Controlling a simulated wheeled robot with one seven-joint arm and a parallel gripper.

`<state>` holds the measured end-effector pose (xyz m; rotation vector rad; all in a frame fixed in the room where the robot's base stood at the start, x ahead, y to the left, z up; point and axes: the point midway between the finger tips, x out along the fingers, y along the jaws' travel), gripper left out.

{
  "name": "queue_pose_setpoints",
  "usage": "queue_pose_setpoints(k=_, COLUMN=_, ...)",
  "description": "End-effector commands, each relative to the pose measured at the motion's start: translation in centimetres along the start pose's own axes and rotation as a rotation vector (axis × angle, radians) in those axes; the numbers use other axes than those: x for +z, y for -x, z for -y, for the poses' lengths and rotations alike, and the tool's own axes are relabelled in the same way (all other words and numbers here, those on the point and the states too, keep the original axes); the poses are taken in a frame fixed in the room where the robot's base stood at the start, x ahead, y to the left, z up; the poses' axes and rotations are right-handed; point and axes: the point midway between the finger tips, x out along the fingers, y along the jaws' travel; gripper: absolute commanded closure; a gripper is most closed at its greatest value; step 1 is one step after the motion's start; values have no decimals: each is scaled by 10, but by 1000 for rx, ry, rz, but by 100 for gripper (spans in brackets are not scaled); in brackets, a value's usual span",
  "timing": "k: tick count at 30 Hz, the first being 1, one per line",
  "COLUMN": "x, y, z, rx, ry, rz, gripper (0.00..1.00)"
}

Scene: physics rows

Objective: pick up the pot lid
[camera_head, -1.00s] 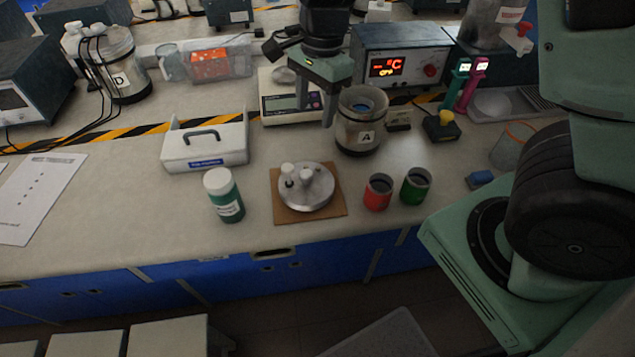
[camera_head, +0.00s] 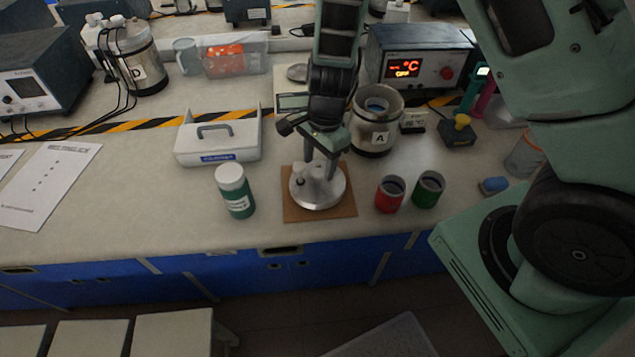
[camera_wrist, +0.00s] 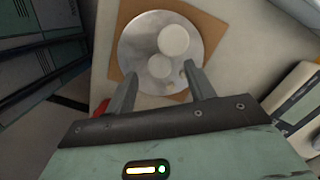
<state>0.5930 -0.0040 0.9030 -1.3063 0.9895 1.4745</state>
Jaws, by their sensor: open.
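The pot lid (camera_head: 327,196) is a round silver metal disc with pale knobs on top. It lies on a square brown board (camera_head: 292,210) near the bench's front edge. My gripper (camera_head: 322,170) points down over the lid. In the wrist view my gripper (camera_wrist: 158,80) is open, its fingers apart with nothing held. The fingertips overlap the lid's near edge there; I cannot tell whether they touch it. The pot marked A (camera_head: 373,135) stands behind, to the right.
A green bottle with a white cap (camera_head: 235,190) stands left of the board. A red cup (camera_head: 389,194) and a green cup (camera_head: 428,189) stand to the right. A white handled box (camera_head: 218,141) is behind left. The bench front is clear at left.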

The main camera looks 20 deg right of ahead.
Motion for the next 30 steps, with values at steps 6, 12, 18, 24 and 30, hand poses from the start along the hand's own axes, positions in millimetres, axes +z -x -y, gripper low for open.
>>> queue_pose_setpoints(k=6, x=0, y=-18, z=0, rx=1, ry=0, rz=1, gripper=46)
queue_pose_setpoints(k=12, x=0, y=-18, z=0, rx=0, ry=0, rz=1, gripper=46)
queue_pose_setpoints(k=18, x=0, y=-18, z=0, rx=0, ry=0, rz=0, gripper=100)
queue_pose_setpoints(k=24, x=0, y=-18, z=0, rx=-1, ry=0, rz=0, gripper=100)
queue_pose_setpoints(k=30, x=1, y=-5, z=1, rx=-5, ry=1, rz=-1, gripper=100)
